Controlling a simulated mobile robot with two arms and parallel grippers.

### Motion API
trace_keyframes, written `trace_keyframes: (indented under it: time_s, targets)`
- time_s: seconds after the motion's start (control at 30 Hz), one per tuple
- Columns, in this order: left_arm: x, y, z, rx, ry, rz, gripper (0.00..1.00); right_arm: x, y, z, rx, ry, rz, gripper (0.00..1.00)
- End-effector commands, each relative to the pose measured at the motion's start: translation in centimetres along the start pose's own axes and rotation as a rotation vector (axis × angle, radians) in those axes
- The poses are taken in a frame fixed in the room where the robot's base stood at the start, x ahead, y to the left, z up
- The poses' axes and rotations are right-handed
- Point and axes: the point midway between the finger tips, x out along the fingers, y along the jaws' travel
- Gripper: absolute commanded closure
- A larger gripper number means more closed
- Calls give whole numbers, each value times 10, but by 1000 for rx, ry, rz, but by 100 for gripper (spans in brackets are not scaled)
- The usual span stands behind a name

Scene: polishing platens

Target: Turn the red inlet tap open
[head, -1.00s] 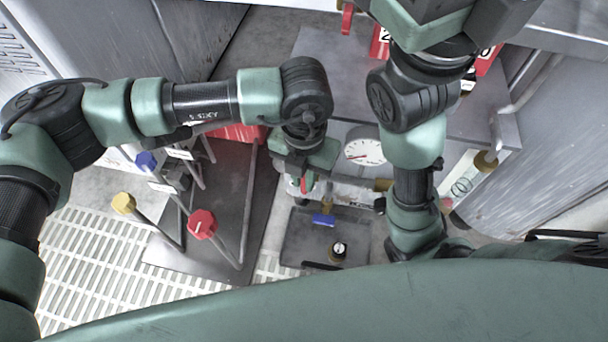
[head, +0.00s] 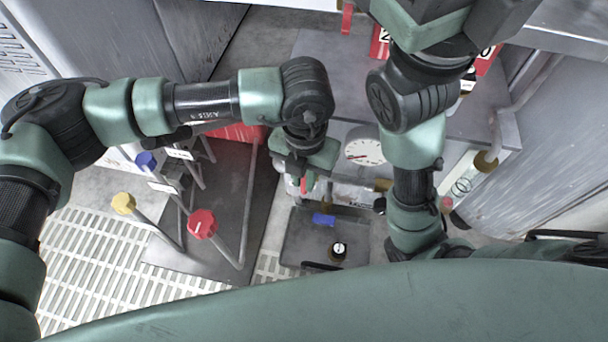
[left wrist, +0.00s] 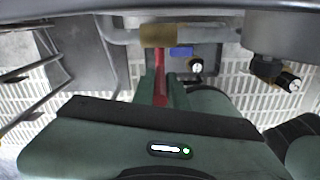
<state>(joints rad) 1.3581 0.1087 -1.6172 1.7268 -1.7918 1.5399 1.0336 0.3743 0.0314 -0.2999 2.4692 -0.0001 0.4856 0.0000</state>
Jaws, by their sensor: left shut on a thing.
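The red inlet tap's lever (left wrist: 160,72) runs down from a brass valve body (left wrist: 158,36) in the left wrist view. My left gripper (left wrist: 161,98) is shut on the lever, with green fingers on either side of it. In the head view my left gripper (head: 302,186) points down at the pipework, and only a sliver of red shows between its fingers. The gripper hides most of the tap there. My right arm hangs down at the right of the head view; its gripper cannot be made out.
A round gauge (head: 364,150) is close right of my left gripper. Red (head: 202,223), yellow (head: 123,203) and blue (head: 146,161) knobs on bent rods stand at left.

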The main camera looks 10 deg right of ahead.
Motion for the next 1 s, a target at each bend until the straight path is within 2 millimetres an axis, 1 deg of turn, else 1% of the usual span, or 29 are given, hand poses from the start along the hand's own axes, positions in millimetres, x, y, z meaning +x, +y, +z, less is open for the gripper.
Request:
trace_keyframes:
  time_s: [0.23, 0.4, 0.73, 0.77, 0.8, 0.83, 1.0]
  targets:
    - [1, -12, 2, 5, 30, 147, 100, 0, 0, 1, 0, -4, 2, 27]
    - [2, -15, 3, 1, 46, 228, 100, -3, 0, 2, 1, -10, 4, 27]
    - [3, -15, 3, 1, 47, 239, 100, -2, 0, 1, 0, -6, 2, 27]
    - [3, -15, 3, 1, 47, 239, 78, -1, 0, 1, 0, -5, 2, 27]
    - [3, -15, 3, 1, 48, 239, 67, -1, 0, 1, 0, -3, 1, 27]
    - [3, -15, 3, 1, 48, 239, 65, -1, 0, 1, 0, -2, 1, 27]
    - [2, -15, 3, 0, 48, 240, 65, 0, 0, 0, 0, 1, 0, 27]
